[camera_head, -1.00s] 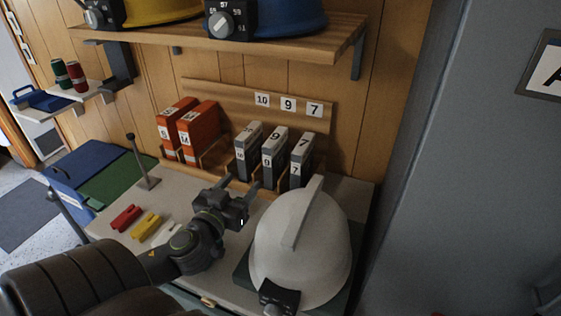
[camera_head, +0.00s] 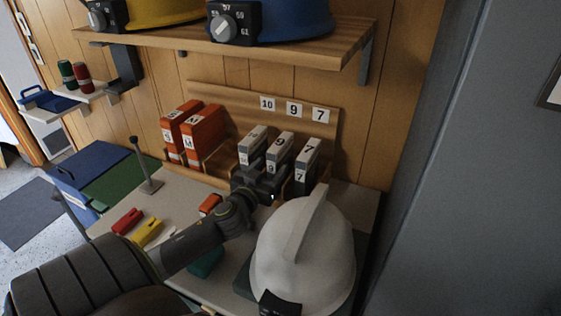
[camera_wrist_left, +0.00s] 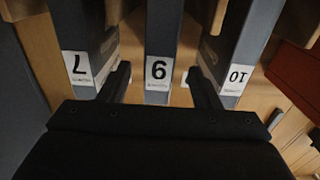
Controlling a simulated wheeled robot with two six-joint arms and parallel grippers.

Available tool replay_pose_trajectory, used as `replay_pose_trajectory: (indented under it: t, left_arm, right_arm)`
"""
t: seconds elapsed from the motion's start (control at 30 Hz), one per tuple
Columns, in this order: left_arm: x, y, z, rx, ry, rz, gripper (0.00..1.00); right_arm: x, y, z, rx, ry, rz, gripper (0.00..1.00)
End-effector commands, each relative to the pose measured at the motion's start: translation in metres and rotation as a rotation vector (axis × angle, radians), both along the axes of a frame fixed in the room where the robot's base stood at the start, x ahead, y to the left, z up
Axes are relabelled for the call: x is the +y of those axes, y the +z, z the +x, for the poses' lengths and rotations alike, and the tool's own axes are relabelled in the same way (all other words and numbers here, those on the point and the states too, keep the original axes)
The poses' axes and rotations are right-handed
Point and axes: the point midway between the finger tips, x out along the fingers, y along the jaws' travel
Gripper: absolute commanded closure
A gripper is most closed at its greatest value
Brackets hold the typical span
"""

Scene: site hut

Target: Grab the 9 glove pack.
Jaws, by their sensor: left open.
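The 9 glove pack (camera_head: 278,152) is a grey upright box with a white number label, standing between the 10 pack (camera_head: 251,146) and the 7 pack (camera_head: 306,160) in a wooden rack. In the left wrist view the 9 pack (camera_wrist_left: 162,50) appears upside down in the middle. My left gripper (camera_head: 264,179) is open in front of it. In the wrist view its fingers (camera_wrist_left: 161,80) lie on either side of the 9 pack, in the gaps toward the 7 and 10 packs. Gaps seem to remain between fingers and pack. My gripper hides the pack's lower part in the head view.
A white helmet (camera_head: 303,250) stands close to the right of my left arm. Orange packs (camera_head: 203,135) stand left in the rack. Red (camera_head: 127,221) and yellow (camera_head: 147,233) items lie on the bench. A wooden shelf (camera_head: 290,48) with helmets hangs above.

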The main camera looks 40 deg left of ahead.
Motion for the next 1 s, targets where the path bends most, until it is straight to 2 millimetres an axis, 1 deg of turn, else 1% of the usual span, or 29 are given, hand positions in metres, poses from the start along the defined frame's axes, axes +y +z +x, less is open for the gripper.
replay_pose_trajectory:
  t: [0.1, 0.27, 0.47, 0.63, 0.77, 0.97, 1.0]
  left_arm:
    - [0.003, 0.001, 0.009, 0.0, 0.001, 0.0, 0.43]
    - [0.005, 0.002, 0.016, 0.001, 0.0, -0.001, 0.43]
    - [0.011, 0.007, 0.039, 0.0, 0.002, -0.002, 0.43]
    - [0.016, 0.005, 0.056, -0.001, 0.001, -0.002, 0.43]
    - [0.018, 0.003, 0.061, 0.001, 0.0, 0.0, 0.43]
    - [0.018, 0.003, 0.061, 0.001, 0.0, 0.0, 0.43]
    - [0.018, 0.003, 0.061, 0.001, 0.0, 0.0, 0.45]
  right_arm:
    - [0.0, 0.003, 0.001, -0.001, 0.0, 0.0, 1.0]
    - [0.0, 0.007, 0.002, -0.002, 0.0, 0.0, 1.0]
    - [0.0, 0.023, 0.003, -0.004, 0.0, 0.0, 1.0]
    - [0.0, 0.026, 0.003, -0.004, 0.0, 0.0, 1.0]
    - [0.0, 0.027, 0.003, -0.004, 0.0, 0.0, 1.0]
    - [0.0, 0.027, 0.003, -0.004, 0.0, 0.0, 1.0]
    - [0.0, 0.027, 0.003, -0.004, 0.0, 0.0, 1.0]
